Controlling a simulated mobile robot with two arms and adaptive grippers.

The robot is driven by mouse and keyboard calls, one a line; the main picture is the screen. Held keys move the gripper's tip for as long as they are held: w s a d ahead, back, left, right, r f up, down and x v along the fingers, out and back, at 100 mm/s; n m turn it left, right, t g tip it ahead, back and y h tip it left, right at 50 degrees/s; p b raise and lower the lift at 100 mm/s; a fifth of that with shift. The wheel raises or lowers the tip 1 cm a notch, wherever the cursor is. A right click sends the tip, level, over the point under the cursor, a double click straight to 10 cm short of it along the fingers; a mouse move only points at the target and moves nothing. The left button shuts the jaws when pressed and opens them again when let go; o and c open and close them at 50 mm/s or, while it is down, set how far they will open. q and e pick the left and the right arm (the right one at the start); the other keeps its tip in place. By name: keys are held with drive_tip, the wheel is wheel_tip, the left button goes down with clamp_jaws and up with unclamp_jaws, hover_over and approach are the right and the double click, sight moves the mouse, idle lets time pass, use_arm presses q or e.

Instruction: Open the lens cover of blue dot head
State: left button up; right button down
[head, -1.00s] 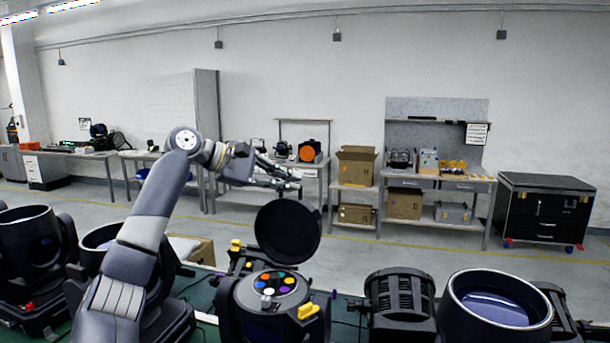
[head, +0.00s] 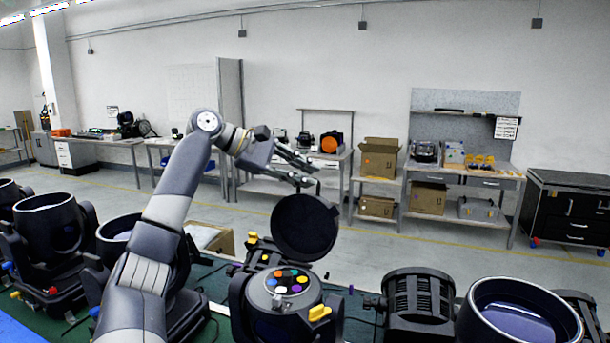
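Several black stage-light heads stand along the bench in front of me. The middle head (head: 290,284) has a round grey top with several coloured dots, a blue one among them, and a yellow knob at its right. A round black cover (head: 304,227) stands upright just behind that top. My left gripper (head: 303,172) is above the cover, its fingers apart and empty; I cannot tell whether a fingertip touches the cover's top edge. No single blue-dot mark is clear on any one head. My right gripper is not in view.
A head with an open glass lens (head: 522,310) stands at the right, beside a ribbed black head (head: 419,302). More heads (head: 50,235) stand at the left. A cardboard box (head: 209,238) is behind my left arm. Workbenches and a black cabinet (head: 566,208) are farther back.

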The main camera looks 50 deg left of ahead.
use_arm(q)
drive_tip(key=shift+a+f, duration=0.1)
drive_tip(key=shift+f, duration=0.05)
drive_tip(key=v, duration=1.2)
drive_tip(key=shift+s, duration=0.15)
idle(0.4)
